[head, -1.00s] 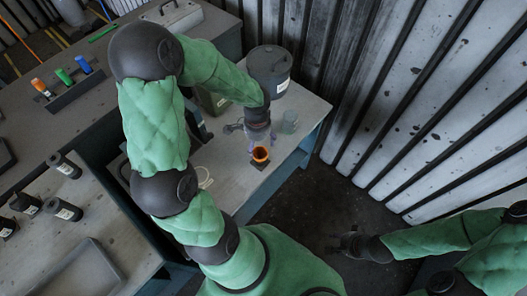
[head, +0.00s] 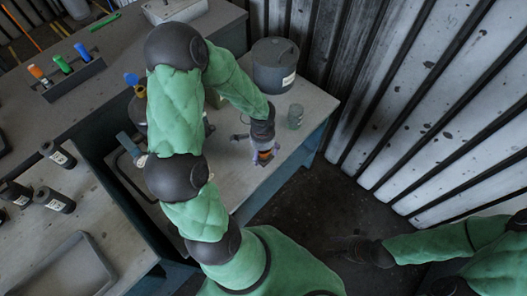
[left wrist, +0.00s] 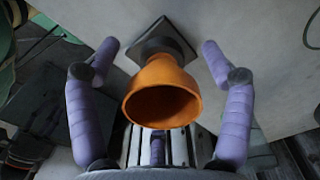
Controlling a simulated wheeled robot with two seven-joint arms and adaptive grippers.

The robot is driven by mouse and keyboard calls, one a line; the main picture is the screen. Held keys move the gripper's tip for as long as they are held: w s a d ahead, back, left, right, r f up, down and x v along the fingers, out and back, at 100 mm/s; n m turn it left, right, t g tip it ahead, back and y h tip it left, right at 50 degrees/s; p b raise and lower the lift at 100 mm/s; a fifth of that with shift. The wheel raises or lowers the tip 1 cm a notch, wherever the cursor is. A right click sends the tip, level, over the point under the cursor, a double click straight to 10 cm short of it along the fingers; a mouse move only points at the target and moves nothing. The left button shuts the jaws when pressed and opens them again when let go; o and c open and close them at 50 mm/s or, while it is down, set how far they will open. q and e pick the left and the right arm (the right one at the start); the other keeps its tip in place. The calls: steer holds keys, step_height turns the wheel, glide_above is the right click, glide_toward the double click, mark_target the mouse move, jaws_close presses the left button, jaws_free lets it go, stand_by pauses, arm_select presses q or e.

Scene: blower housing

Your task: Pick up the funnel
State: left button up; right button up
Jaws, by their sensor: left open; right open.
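The orange funnel (left wrist: 162,92) stands on a small dark square base (left wrist: 164,42) in the left wrist view, its wide mouth toward the camera. In the head view the funnel (head: 264,156) is mostly hidden by my left gripper (head: 262,150). My left gripper also shows in the left wrist view (left wrist: 160,50), open, with one purple finger on each side of the funnel and a visible gap on both sides. My right gripper (head: 340,248) is over the dark floor at lower right, away from the table, and looks blurred and dark.
The funnel's table (head: 225,183) also bears a dark lidded canister (head: 275,66) and a clear glass (head: 295,116) behind my left gripper. A ribbed metal wall (head: 420,100) stands to the right. The left bench holds several black bottles (head: 58,154) and a tray (head: 65,275).

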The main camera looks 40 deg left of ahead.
arm_select(q)
steer(key=c, duration=0.9)
steer(key=shift+r, duration=0.1)
